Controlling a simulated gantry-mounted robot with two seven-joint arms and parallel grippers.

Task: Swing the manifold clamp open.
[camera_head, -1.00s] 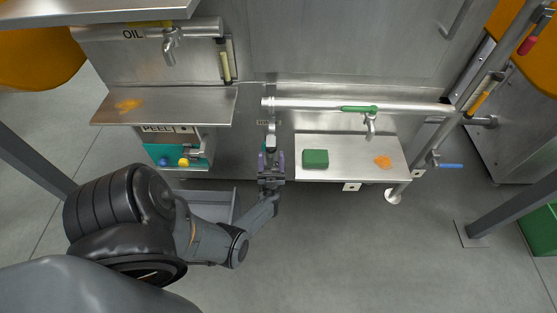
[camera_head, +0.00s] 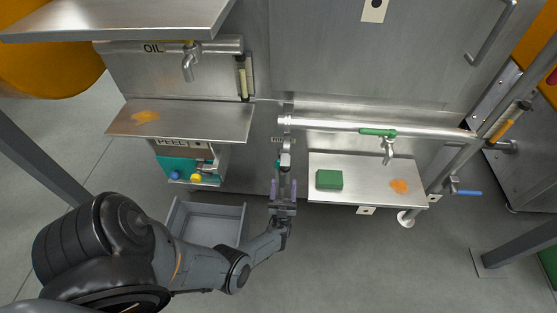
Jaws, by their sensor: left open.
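The manifold is a horizontal steel pipe (camera_head: 335,125) in the camera_head view. At its left end is a metal clamp (camera_head: 285,122), with a narrow handle-like part (camera_head: 286,143) hanging below it. My left gripper (camera_head: 283,183) is open just below that hanging part, with its two fingers pointing up the picture, one on each side of its line. I cannot tell whether the fingers touch it. The gripper hides what lies directly behind it. My right gripper is not in view.
A shelf (camera_head: 420,192) right of the gripper holds a green sponge (camera_head: 328,180) and an orange stain. A tap with a green handle (camera_head: 378,132) hangs above it. A grey open bin (camera_head: 205,222) and the peel box (camera_head: 165,160) are at left. Floor below is clear.

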